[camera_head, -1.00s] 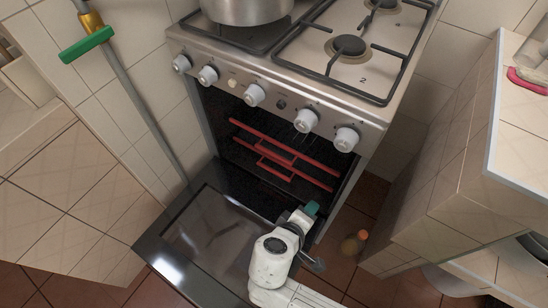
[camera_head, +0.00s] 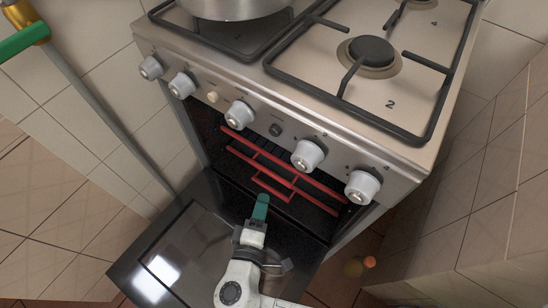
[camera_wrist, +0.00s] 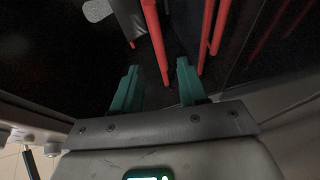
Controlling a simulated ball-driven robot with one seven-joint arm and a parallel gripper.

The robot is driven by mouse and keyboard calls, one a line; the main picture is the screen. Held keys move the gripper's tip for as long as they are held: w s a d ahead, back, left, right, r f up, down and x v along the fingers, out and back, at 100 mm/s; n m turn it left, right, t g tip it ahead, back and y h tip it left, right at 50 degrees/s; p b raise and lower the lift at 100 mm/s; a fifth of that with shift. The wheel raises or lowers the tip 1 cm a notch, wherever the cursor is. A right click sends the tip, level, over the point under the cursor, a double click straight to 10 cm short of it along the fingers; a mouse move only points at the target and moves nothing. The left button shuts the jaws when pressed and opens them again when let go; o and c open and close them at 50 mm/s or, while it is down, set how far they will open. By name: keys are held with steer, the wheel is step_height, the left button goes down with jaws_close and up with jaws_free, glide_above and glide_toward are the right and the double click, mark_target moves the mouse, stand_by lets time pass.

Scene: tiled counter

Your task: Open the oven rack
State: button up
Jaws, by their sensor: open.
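The oven's red rack (camera_head: 280,167) sits inside the dark oven cavity, below the knobs. Its red bars also show close ahead in the wrist view (camera_wrist: 154,42). My gripper (camera_head: 262,200) has green fingers and is at the oven's opening, just below the rack's front in the head view. In the wrist view my gripper (camera_wrist: 160,82) is open, with its two fingers apart. A red bar ends in the gap between the fingertips in that picture; I cannot tell whether it touches them. The oven door (camera_head: 160,245) is folded down, under my arm.
The stove top (camera_head: 400,90) carries a pot (camera_head: 235,8) above the oven. White knobs (camera_head: 308,154) line the front panel over the opening.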

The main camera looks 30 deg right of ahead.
mark_target(270, 172)
steer(key=b+x, duration=0.1)
steer(key=x, duration=1)
steer(key=shift+w+d+r, duration=0.1)
steer(key=shift+w, duration=0.15)
steer(key=shift+c, duration=0.4)
jaws_close()
